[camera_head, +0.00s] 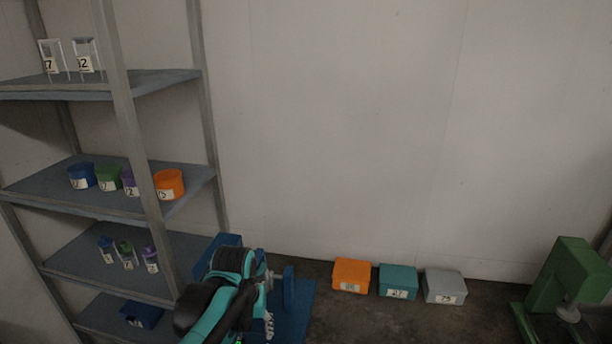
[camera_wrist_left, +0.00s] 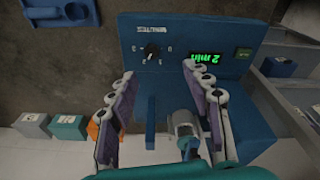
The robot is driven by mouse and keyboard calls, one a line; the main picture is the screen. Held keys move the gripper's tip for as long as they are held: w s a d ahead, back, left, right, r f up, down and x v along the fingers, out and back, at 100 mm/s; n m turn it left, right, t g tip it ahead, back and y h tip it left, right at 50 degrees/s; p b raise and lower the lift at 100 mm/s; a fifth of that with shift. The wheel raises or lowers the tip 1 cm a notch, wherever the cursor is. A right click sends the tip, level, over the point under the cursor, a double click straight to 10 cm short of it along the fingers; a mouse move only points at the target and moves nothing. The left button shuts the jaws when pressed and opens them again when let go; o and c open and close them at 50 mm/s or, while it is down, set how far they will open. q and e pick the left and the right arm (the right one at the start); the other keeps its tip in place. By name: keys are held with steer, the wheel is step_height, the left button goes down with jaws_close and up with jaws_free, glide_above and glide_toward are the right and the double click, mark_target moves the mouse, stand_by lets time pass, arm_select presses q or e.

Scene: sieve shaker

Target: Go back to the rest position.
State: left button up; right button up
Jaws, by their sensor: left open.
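The blue shaker (camera_head: 290,290) stands on the floor beside the shelf in the head view, partly hidden behind my left arm. In the left wrist view its blue body (camera_wrist_left: 190,40) appears upside down, with a "MINUTES" dial (camera_wrist_left: 152,50), a lit green display (camera_wrist_left: 205,58) reading 2 min and a green button (camera_wrist_left: 243,53). My left gripper (camera_wrist_left: 160,72) is open, its two purple-padded fingers spread in front of the shaker. A grey cylindrical part (camera_wrist_left: 182,123) shows between the fingers; I cannot tell whether they touch it. My right gripper is out of view.
A shelf rack (camera_head: 60,190) at left holds labelled tubs and small containers. Orange (camera_head: 351,273), teal (camera_head: 398,279) and grey (camera_head: 444,283) lidded boxes stand along the wall. A green machine (camera_head: 572,272) stands at right. Floor between boxes and green machine is clear.

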arm_select(q)
steer(key=s+a+t, duration=0.5)
steer(key=s, duration=0.7)
steer(key=shift+m, duration=0.3)
steer(key=shift+f, duration=0.15)
stand_by(1.1)
